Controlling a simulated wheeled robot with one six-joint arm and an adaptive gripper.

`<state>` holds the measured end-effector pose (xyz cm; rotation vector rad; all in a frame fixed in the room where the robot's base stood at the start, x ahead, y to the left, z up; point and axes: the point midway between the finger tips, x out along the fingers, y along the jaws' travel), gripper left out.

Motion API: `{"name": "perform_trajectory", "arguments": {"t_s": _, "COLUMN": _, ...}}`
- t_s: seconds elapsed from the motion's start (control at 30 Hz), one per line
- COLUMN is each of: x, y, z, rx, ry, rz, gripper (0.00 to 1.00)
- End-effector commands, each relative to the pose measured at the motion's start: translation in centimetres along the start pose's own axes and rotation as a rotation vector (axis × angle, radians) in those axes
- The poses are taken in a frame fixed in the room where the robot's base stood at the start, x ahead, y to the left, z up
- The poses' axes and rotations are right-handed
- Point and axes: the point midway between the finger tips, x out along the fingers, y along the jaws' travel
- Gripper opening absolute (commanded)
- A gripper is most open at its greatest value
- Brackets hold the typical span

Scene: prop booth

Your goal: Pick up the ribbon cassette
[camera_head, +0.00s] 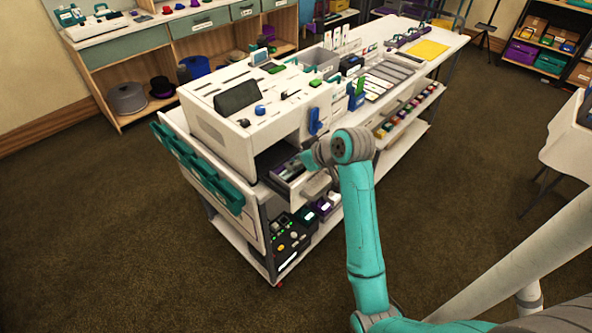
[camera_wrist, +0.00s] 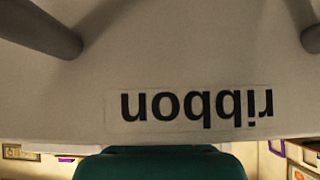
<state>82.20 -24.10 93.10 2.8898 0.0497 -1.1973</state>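A drawer (camera_head: 283,190) stands pulled out of the white machine at the near end of the workbench. Small dark, grey and purple items (camera_head: 288,168) lie in it; I cannot tell whether one is the ribbon cassette. My gripper (camera_head: 309,160) is at the drawer's right side, partly hidden by my wrist. The wrist view shows a white drawer front (camera_wrist: 200,55) close up, with an upside-down "ribbon" label (camera_wrist: 197,105). Grey posts (camera_wrist: 45,28) cross its upper corners. A dark green shape (camera_wrist: 160,165) fills the bottom middle. Whether the fingers are open or touching anything is unclear.
The white machine (camera_head: 215,130) carries loose tools and blocks on top. Teal bins (camera_head: 200,165) hang on its left side. A black device (camera_head: 290,240) sits on the shelf below. Open carpet (camera_head: 450,200) lies to the right of the bench.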

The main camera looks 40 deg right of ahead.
Motion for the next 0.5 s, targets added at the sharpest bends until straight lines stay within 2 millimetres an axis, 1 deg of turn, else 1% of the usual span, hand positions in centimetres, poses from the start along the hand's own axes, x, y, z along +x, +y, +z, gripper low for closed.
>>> {"name": "perform_trajectory", "arguments": {"t_s": 0.03, "x": -0.01, "y": 0.01, "z": 0.0, "rx": 0.0, "ry": 0.0, "rz": 0.0, "gripper": 0.17}}
{"name": "perform_trajectory", "arguments": {"t_s": 0.07, "x": -0.01, "y": 0.0, "z": 0.0, "rx": 0.0, "ry": 0.0, "rz": 0.0, "gripper": 0.1}}
{"name": "perform_trajectory", "arguments": {"t_s": 0.1, "x": -0.02, "y": 0.01, "z": 0.0, "rx": 0.0, "ry": 0.0, "rz": 0.0, "gripper": 0.0}}
{"name": "perform_trajectory", "arguments": {"t_s": 0.5, "x": -0.17, "y": 0.02, "z": -0.19, "rx": -0.001, "ry": 0.002, "rz": 0.001, "gripper": 0.0}}
